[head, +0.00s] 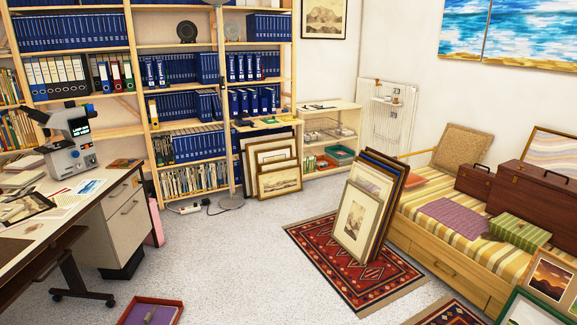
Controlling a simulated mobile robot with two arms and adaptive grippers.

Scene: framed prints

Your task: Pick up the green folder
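A green folder (128,76) stands upright on the second shelf of the left bookcase, at the right end of a short row of binders. Only the narrow spine of the green folder shows clearly. Neither of my grippers is in view.
The desk (118,206) with a microscope (72,140) stands in front of the left bookcase. A red tray (150,312) lies on the floor. Framed prints (355,217) lean on the rug (310,243) beside the daybed (455,270). The middle floor is clear.

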